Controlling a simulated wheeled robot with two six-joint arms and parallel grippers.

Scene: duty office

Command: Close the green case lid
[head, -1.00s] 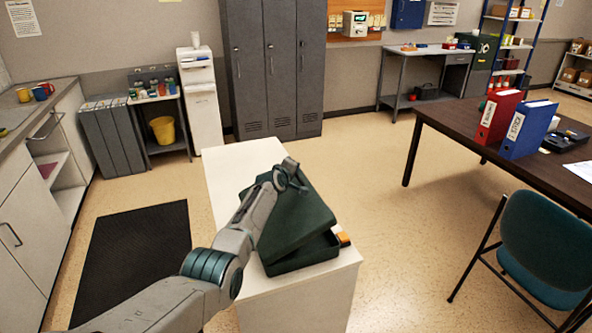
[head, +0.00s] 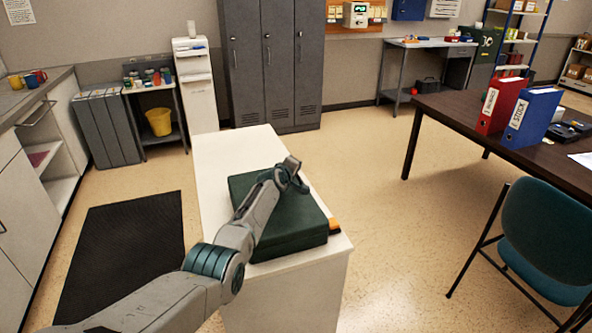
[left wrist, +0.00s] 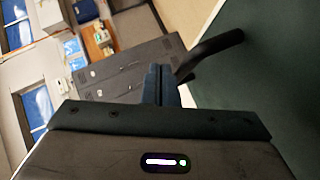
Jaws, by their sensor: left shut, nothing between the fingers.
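The green case (head: 295,238) sits on the white-topped counter, and its lid (head: 245,186) lies down flat on the base with no gap that I can see. My left arm reaches across the case from the lower left. My left gripper (head: 297,176) is over the lid's far right part; I cannot tell whether it touches. In the left wrist view the gripper (left wrist: 158,80) is shut and empty, with the dark green lid (left wrist: 285,75) filling the right side. A dark curved handle-like part (left wrist: 215,50) shows beside it. My right gripper is not in view.
The white counter top (head: 225,148) is clear beyond the case. A small orange-topped item (head: 334,226) lies at the case's right side. A dark table (head: 440,115) with red and blue binders and a teal chair (head: 545,225) stand to the right. A black mat (head: 120,255) lies left.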

